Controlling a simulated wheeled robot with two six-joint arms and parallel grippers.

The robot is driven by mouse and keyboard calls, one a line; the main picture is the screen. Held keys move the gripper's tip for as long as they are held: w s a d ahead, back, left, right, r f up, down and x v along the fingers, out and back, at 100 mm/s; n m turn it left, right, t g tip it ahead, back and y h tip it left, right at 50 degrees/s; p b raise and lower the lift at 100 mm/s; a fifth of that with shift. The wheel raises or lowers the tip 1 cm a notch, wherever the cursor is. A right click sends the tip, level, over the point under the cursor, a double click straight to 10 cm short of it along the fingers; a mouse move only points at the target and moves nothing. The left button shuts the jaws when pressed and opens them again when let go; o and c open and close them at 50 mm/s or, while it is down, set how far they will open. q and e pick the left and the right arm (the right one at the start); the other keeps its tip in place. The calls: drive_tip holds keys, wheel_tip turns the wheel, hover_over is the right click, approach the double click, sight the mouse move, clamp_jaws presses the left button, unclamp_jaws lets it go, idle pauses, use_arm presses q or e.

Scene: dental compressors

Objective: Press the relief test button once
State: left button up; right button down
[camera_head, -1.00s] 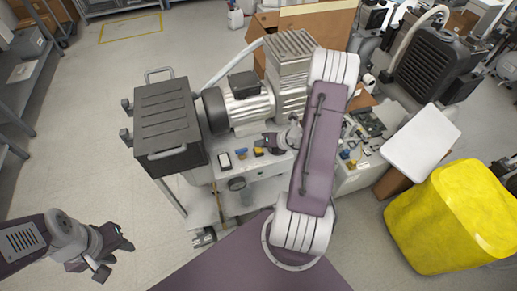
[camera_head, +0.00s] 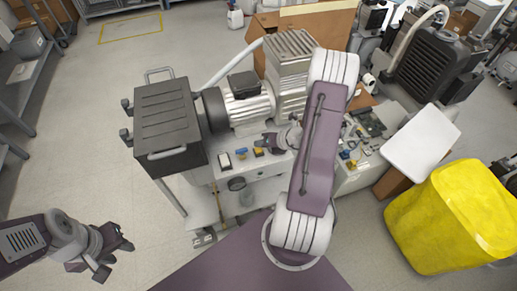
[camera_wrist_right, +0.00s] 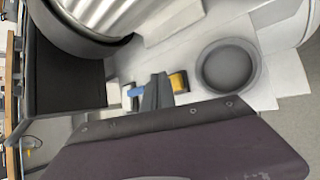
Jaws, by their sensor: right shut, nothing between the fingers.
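A small yellow part (camera_head: 258,152), perhaps the button, sits on the compressor's white front panel (camera_head: 262,168), beside a blue part (camera_head: 241,154). No label is readable. In the right wrist view the yellow part (camera_wrist_right: 179,82) and the blue part (camera_wrist_right: 138,91) lie on either side of my shut right gripper (camera_wrist_right: 156,92). In the head view my right gripper (camera_head: 267,143) is just above and right of the yellow part; contact cannot be told. My left gripper (camera_head: 117,258) hangs at the lower left, its fingers apart, holding nothing.
A dark-and-white switch (camera_head: 224,160) is left of the blue part. A round gauge (camera_head: 237,184) is on the front; a round dark dish-like part (camera_wrist_right: 228,66) shows in the wrist view. The motor (camera_head: 245,105) and dark box (camera_head: 168,125) stand behind and left.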

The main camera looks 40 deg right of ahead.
sight(261, 150)
drive_tip(key=shift+f+b, duration=0.4)
drive_tip(key=shift+f+b, duration=0.5)
drive_tip(key=shift+f, duration=0.05)
idle(0.7)
drive_tip(key=shift+r, duration=0.15)
drive_tip(key=shift+r+p, duration=0.8)
drive_tip(key=shift+p, duration=0.1)
drive_tip(key=shift+r, duration=0.1)
wheel_tip(261, 150, up, 5)
drive_tip(key=p, duration=0.4)
